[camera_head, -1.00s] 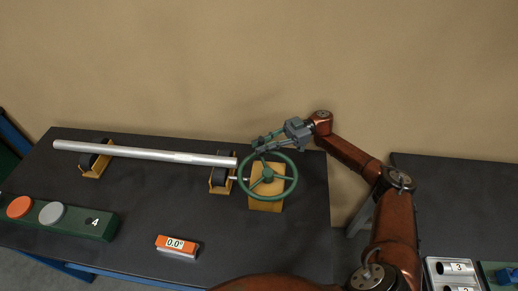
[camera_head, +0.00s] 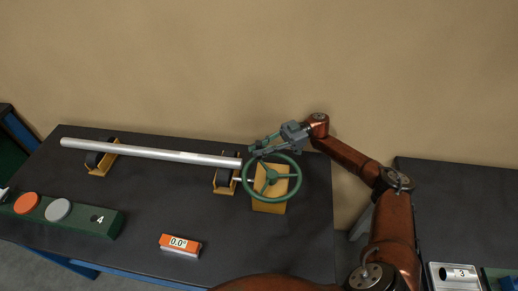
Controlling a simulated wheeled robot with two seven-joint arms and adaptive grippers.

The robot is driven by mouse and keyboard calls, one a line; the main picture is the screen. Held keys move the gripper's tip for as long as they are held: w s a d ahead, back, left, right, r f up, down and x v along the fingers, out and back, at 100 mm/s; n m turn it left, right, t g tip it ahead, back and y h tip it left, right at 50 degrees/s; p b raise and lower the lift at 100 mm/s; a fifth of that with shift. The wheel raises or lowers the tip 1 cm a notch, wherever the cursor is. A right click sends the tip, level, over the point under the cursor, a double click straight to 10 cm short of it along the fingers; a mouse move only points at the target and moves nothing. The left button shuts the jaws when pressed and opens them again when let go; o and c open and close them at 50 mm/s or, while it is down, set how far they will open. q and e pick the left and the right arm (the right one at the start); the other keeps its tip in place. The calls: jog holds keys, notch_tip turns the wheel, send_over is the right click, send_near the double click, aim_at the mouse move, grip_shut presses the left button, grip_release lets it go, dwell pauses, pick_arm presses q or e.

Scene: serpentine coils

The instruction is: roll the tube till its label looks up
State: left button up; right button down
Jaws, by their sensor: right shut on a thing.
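The silver tube (camera_head: 150,150) lies on two roller stands, the left stand (camera_head: 101,160) and the right stand (camera_head: 226,178). A pale patch shows near the tube's middle, but I cannot tell whether it is the label. A green handwheel (camera_head: 272,178) on a yellow block (camera_head: 270,207) stands at the tube's right end. My right gripper (camera_head: 262,146) is at the top of the wheel's rim and shut on it. My left gripper is not in view.
An orange readout (camera_head: 180,244) showing 0.0° stands at the table's front. A green panel marked 4 (camera_head: 68,213) with an orange and a grey disc lies at the left. The dark table (camera_head: 130,245) is clear between them. Another table with numbered trays is at right.

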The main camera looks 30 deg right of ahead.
jog(key=c, duration=1.8)
grip_release()
jog(key=shift+c, duration=0.2)
notch_tip(320, 180, up, 10)
jog(key=shift+f, duration=0.1)
